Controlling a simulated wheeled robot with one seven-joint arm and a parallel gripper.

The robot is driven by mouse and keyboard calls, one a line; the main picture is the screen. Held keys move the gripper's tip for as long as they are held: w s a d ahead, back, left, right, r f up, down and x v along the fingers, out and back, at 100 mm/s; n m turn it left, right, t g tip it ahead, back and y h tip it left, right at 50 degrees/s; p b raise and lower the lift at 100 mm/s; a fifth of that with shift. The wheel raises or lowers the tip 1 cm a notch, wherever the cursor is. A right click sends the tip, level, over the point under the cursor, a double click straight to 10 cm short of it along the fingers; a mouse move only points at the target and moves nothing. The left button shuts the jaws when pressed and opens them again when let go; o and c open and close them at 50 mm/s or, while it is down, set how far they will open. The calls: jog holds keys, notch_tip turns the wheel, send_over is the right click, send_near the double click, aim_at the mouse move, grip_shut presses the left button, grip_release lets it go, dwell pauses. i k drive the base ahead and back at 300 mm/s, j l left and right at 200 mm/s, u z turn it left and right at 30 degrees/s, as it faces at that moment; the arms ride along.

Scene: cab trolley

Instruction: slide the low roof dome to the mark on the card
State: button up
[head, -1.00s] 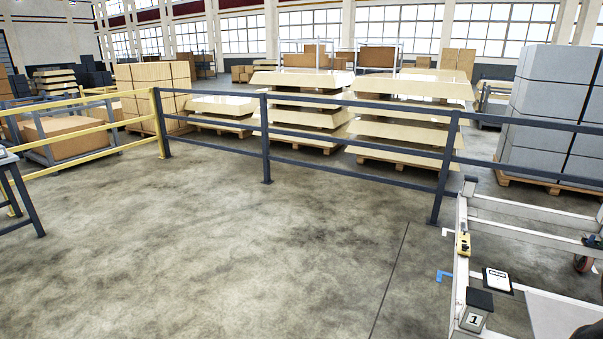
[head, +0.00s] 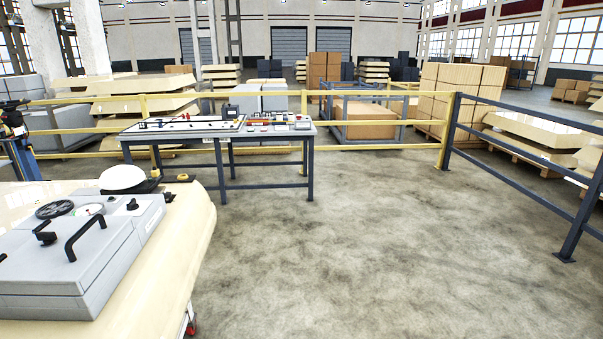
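A low white dome (head: 122,178) sits near the far edge of a cream roof panel (head: 195,225) at the left, with a flat black piece (head: 146,185) at its right side. A grey box unit (head: 105,245) with black handles and a round black fan grille stands on the panel in front of the dome and overlaps its lower part. I cannot make out a card or a mark near the dome. My gripper is not in view.
A dark-legged workbench (head: 265,137) with panels and small parts stands beyond the roof panel. Yellow rails (head: 380,95) run behind it, and a dark rail (head: 520,150) runs along the right. The concrete floor (head: 370,250) in the middle and right is clear.

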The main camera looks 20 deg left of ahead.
aim_at(122, 180)
jog(key=i+j+u, duration=0.15)
jog(key=i+u, duration=0.3)
jog(key=i, duration=0.55)
jog(key=i+l+u, duration=0.2)
jog(key=i+u, duration=0.3)
jog(key=i, duration=0.45)
jog(key=i+j+u, duration=0.35)
jog(key=i, duration=0.25)
jog(key=i+u, duration=0.4)
jog(key=i, duration=0.2)
